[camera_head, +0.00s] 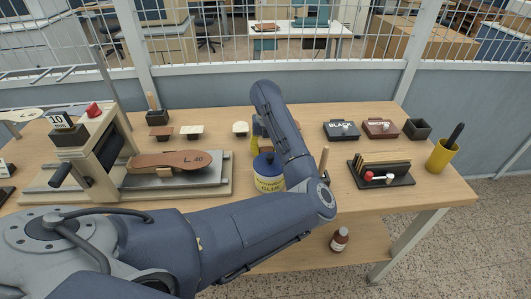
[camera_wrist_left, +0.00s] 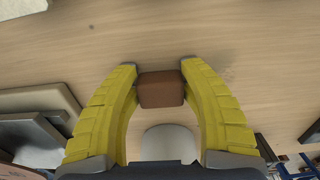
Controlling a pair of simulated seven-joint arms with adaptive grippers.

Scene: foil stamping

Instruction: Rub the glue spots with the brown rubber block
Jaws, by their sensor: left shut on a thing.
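My left gripper (camera_wrist_left: 161,88) is shut on a small brown block (camera_wrist_left: 162,91), held between its two yellow fingers above the bare wood. In the head view, my left arm hides most of this gripper; a bit of yellow finger shows behind the blue-lidded glue jar (camera_head: 268,174). A brown insole marked "L 40" (camera_head: 172,160) lies on the press (camera_head: 105,145) at left. I cannot make out clear glue spots. A pale rounded piece (camera_wrist_left: 168,142) shows below the block in the wrist view. My right gripper is not in view.
Small brown and pale pieces (camera_head: 192,131) lie at the back of the table (camera_head: 300,235). At right are black (camera_head: 341,130) and brown (camera_head: 381,128) ink pads, a black tool rack (camera_head: 382,173) and a yellow cup (camera_head: 441,156). A bottle (camera_head: 340,239) stands on the lower shelf.

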